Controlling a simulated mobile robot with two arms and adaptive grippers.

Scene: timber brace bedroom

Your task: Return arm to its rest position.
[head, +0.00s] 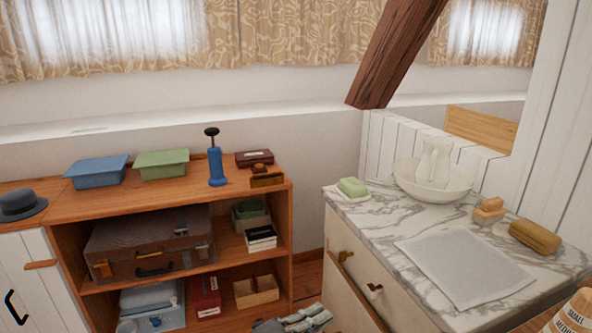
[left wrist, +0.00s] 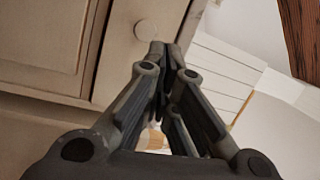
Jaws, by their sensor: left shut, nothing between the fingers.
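My left gripper (head: 306,318) shows at the bottom edge of the head view, low in front of the gap between the wooden shelf and the marble-topped washstand. In the left wrist view its fingers (left wrist: 162,50) are shut with nothing between them. They point toward a pale cabinet front (left wrist: 50,45) with a round knob (left wrist: 146,30); I cannot tell whether they touch it. Most of my left arm is outside the head view. My right gripper is not in view.
The washstand (head: 345,222) holds a basin (head: 405,184) with a jug, a soap dish, brushes and a grey cloth (head: 465,268). The shelf (head: 110,202) holds boxes, a blue pump and a suitcase (head: 150,245). A labelled bottle (head: 575,318) is at bottom right.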

